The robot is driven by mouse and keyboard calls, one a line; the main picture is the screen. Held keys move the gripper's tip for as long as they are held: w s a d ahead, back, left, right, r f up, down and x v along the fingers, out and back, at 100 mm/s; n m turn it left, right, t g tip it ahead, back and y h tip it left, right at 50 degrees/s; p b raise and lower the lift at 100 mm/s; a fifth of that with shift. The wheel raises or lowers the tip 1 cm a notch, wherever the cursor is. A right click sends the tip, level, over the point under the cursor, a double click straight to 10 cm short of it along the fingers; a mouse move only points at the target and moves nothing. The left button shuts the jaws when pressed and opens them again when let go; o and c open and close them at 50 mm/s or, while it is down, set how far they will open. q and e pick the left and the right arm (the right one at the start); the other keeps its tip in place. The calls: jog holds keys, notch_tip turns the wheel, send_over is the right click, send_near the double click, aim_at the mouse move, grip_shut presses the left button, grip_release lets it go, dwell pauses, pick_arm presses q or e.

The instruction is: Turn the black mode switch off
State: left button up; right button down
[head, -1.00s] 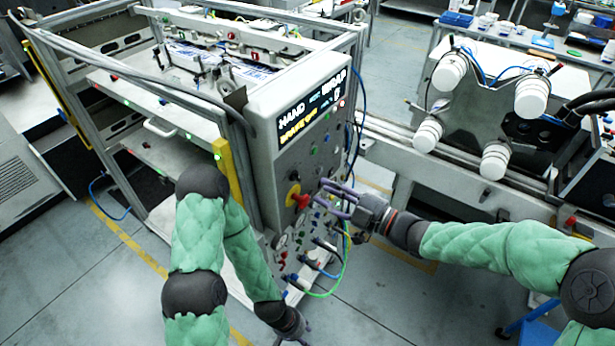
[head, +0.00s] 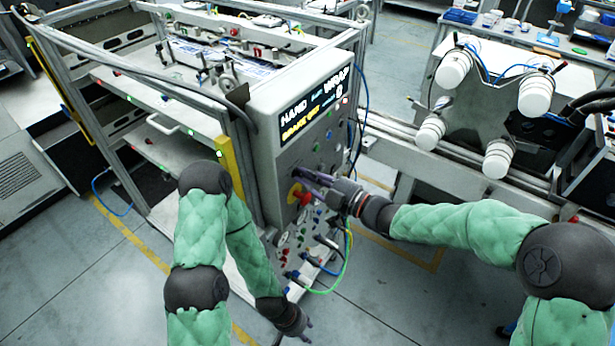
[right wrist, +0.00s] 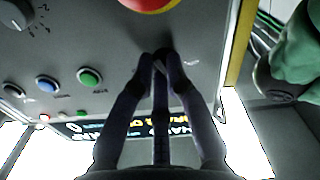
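The black mode switch (head: 296,173) is on the grey control panel (head: 266,110), just above the red and yellow emergency button (head: 300,195). My right gripper (head: 304,175) is at the panel with its fingers drawn together around the switch. In the right wrist view the fingertips (right wrist: 160,60) converge on a small dark shape at the panel face; the switch is mostly hidden between them, and its setting cannot be read. My left gripper (head: 299,330) hangs low in front of the panel's lower end, away from the switch; its fingers are too small to judge.
The emergency button shows close beside the right fingertips in the right wrist view (right wrist: 150,4). A black dial (right wrist: 16,12), a blue button (right wrist: 47,84) and a green button (right wrist: 89,78) lie left of them. Cables (head: 345,265) hang from the panel's lower part.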

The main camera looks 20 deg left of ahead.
jog(key=n+b, duration=0.6)
jog(key=b, duration=0.3)
jog(key=shift+r+n+b, duration=0.15)
jog(key=shift+n+b, duration=1.35)
jog(key=c, duration=1.2)
grip_release()
jog(key=shift+c, duration=0.2)
jog(key=v, duration=1.2)
jog(key=shift+r, duration=0.1)
